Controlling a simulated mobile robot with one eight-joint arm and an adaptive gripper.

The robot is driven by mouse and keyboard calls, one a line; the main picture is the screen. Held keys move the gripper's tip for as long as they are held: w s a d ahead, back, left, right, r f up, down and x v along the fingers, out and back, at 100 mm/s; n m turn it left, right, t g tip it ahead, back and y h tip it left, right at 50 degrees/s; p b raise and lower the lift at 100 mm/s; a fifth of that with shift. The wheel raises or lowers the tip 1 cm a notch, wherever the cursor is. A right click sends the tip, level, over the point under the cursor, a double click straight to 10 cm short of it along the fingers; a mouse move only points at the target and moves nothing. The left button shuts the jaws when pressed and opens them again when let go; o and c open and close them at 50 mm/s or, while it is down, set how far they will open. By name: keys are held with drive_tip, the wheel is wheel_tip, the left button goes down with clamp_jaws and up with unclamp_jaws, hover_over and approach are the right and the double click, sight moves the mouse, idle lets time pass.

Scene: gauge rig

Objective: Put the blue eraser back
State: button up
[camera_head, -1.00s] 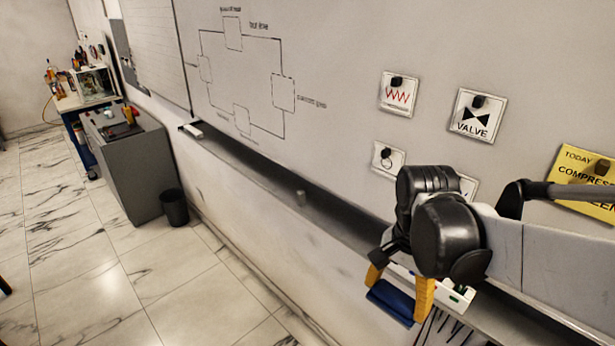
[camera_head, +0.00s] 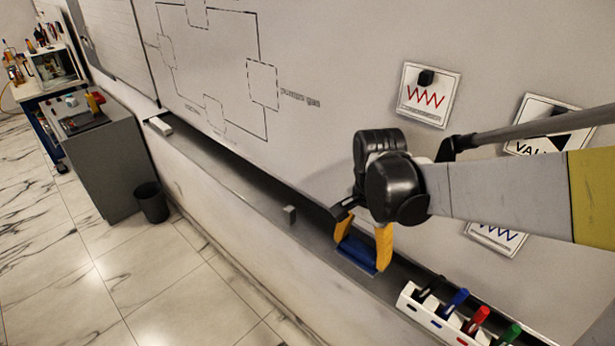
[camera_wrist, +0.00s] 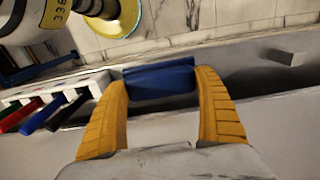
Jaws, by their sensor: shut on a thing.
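The blue eraser (camera_head: 357,252) is between the yellow fingers of my gripper (camera_head: 362,243), which is shut on it. In the head view it hangs at the grey tray (camera_head: 235,186) under the whiteboard, left of the marker holder; whether it touches the tray I cannot tell. In the wrist view the eraser (camera_wrist: 160,82) lies across between both fingertips (camera_wrist: 163,85), with the tray behind it.
A white marker holder (camera_head: 418,312) with several coloured markers sits on the tray to the right. A small grey block (camera_head: 289,214) stands on the tray to the left. A white block (camera_head: 158,126) lies at its far end. Magnet cards (camera_head: 428,95) hang on the whiteboard. Tray between the blocks is bare.

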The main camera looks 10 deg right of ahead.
hover_over(342, 261)
wheel_tip(342, 261, down, 3)
drive_tip(key=shift+f+b, duration=0.2)
drive_tip(key=shift+b, duration=0.15)
wheel_tip(342, 261, down, 4)
drive_tip(key=shift+w+f+b, duration=0.1)
drive_tip(key=shift+b, duration=0.35)
drive_tip(key=shift+c, duration=0.4)
drive_tip(key=o, duration=1.1)
drive_tip(key=shift+c, duration=0.2)
